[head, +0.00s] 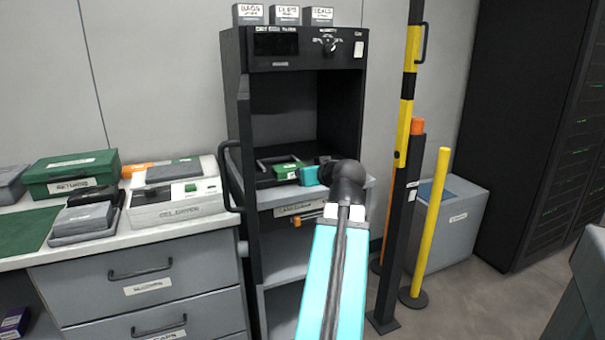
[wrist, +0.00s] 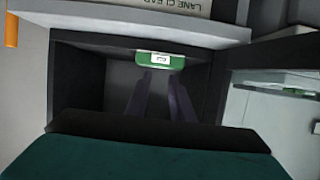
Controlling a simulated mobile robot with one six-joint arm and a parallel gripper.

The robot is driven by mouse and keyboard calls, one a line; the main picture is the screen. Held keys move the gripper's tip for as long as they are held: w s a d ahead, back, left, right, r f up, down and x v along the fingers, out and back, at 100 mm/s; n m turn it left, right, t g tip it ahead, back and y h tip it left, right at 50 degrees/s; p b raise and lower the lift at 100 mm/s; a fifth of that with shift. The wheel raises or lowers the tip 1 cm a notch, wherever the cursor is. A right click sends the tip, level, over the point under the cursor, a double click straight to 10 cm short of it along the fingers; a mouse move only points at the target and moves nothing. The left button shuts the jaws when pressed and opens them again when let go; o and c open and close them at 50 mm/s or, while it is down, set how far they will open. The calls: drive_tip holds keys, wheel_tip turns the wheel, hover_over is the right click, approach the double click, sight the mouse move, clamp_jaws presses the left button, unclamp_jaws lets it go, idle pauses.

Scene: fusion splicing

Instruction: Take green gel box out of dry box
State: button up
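The dry box (head: 362,110) is a tall black cabinet with an open front. The green gel box (head: 286,172) sits low inside it in the head view. In the wrist view the green gel box (wrist: 149,59) has a white label and lies at the far end of the dark compartment. My gripper (wrist: 162,77) is open, its two dark fingers reaching toward the green box with a gap between them. I see nothing between the fingers, and contact with the box cannot be told. In the head view my arm hides part of the opening and the fingers.
A dark door with a handle (head: 229,176) stands at the opening's left side. A grey ledge with a labelled front (head: 300,209) lies below. A counter (head: 120,246) with a green case and devices is at left. Yellow and black posts (head: 431,222) stand close at right.

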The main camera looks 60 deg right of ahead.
drive_tip(key=o, duration=1.1)
drive_tip(key=shift+m, duration=0.9)
drive_tip(key=o, duration=0.7)
drive_tip(key=shift+r+m, duration=0.1)
drive_tip(key=shift+m, duration=0.9)
drive_tip(key=shift+o, duration=0.6)
drive_tip(key=shift+r+m, duration=0.1)
drive_tip(key=shift+m, duration=0.6)
drive_tip(key=shift+w+f+m+t+h+b, duration=0.1)
drive_tip(key=shift+f+m+t+h+b, duration=0.4)
drive_tip(key=shift+m, duration=4.65)
drive_tip(key=shift+w+f+m+t+y+b, duration=0.1)
drive_tip(key=shift+f+m+b, duration=0.65)
drive_tip(key=shift+m, duration=4.35)
drive_tip(key=shift+w+f+m+t+h+b, duration=0.2)
drive_tip(key=shift+m+b, duration=0.9)
drive_tip(key=shift+m, duration=4.05)
